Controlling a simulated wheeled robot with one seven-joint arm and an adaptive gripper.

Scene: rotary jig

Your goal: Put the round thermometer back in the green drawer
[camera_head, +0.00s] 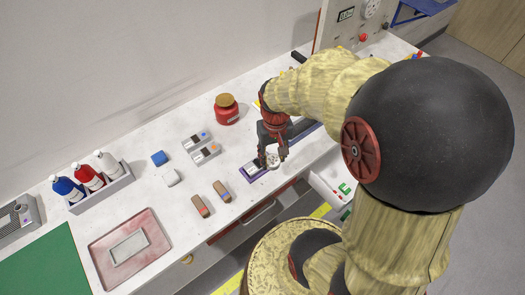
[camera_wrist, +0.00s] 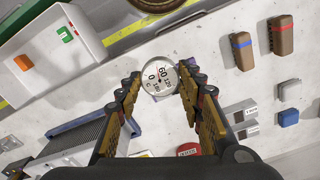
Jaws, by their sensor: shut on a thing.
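The round thermometer (camera_wrist: 160,77), a white dial with numbers and a metal rim, is between the fingertips of my gripper (camera_wrist: 160,88) in the wrist view. In the head view my gripper (camera_head: 272,159) is shut on the thermometer (camera_head: 273,163) near the table's front edge. I cannot tell whether it touches the table. An open white drawer or tray (camera_head: 322,186) with green pieces is to the right of my gripper, partly hidden by my arm. It also shows at the upper left of the wrist view (camera_wrist: 45,80).
A purple item (camera_head: 249,174) lies just left of my gripper. Two brown blocks (camera_head: 200,206) (camera_head: 222,191), small grey boxes (camera_head: 204,154) and a red jar (camera_head: 227,109) stand nearby. A bottle rack (camera_head: 100,190) and a pink tray (camera_head: 105,250) are further left.

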